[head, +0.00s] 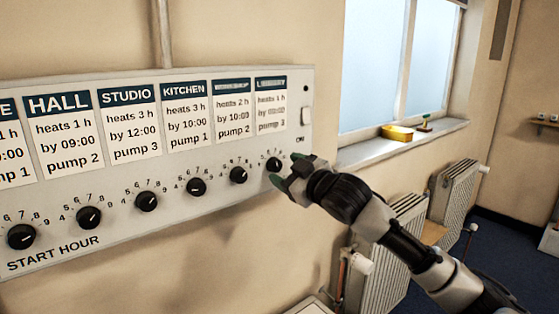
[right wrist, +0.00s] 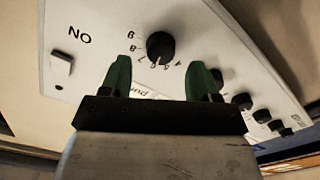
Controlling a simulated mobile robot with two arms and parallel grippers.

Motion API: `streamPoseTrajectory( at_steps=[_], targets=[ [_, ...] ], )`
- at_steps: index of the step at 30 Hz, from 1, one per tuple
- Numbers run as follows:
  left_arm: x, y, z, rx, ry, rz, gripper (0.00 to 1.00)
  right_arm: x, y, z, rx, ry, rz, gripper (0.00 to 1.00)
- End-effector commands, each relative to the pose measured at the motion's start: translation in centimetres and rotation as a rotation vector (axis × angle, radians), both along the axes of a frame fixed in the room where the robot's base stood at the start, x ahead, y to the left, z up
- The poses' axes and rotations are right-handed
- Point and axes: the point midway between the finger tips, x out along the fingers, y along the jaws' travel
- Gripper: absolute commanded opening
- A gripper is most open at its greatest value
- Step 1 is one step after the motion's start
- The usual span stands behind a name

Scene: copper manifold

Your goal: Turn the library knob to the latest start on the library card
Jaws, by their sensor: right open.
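The library card (head: 270,104) is the rightmost card on the grey panel; its print is blurred, reading roughly "heats 1 h", with the "by" hour unclear. The library knob (head: 274,164) is black and round, below that card, with hour numbers around it. In the right wrist view the knob (right wrist: 160,46) lies just beyond the fingertips, roughly centred between them; its setting is hard to read. My right gripper (head: 293,172) has green fingertips, is open and empty, and is close to the knob at its lower right. It also shows in the right wrist view (right wrist: 161,68). My left gripper is not in view.
The panel (head: 190,222) carries several other black knobs in a row to the left, such as the workshop knob (head: 238,175). A white switch (head: 306,115) marked ON is at the panel's right end. A radiator (head: 400,230) and windowsill (head: 400,147) are to the right.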

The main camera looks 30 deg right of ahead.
Motion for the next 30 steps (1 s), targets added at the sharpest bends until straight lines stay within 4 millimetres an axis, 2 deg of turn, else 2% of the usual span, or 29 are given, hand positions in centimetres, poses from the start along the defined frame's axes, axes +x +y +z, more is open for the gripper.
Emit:
streamPoseTrajectory(
  at_steps=[3, 6, 17, 20, 27, 30],
  targets=[
    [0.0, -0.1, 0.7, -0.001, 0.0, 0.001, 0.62, 1.7, 0.1, 0.2, 0.004, 0.0, 0.0, 0.61],
    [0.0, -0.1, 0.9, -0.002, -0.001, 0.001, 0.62, 2.6, 0.2, 0.1, 0.002, 0.0, 0.001, 0.61],
    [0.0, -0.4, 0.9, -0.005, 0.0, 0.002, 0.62, 3.2, 0.3, -0.1, -0.001, 0.0, 0.001, 0.61],
    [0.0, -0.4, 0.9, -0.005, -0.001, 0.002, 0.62, 3.1, 0.3, -0.1, -0.001, 0.0, 0.001, 0.49],
    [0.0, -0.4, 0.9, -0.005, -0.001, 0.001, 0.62, 3.1, 0.3, -0.1, -0.001, 0.0, 0.001, 0.13],
    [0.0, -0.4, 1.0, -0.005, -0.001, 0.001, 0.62, 3.1, 0.3, -0.1, 0.002, 0.001, 0.001, 0.13]
  ],
)
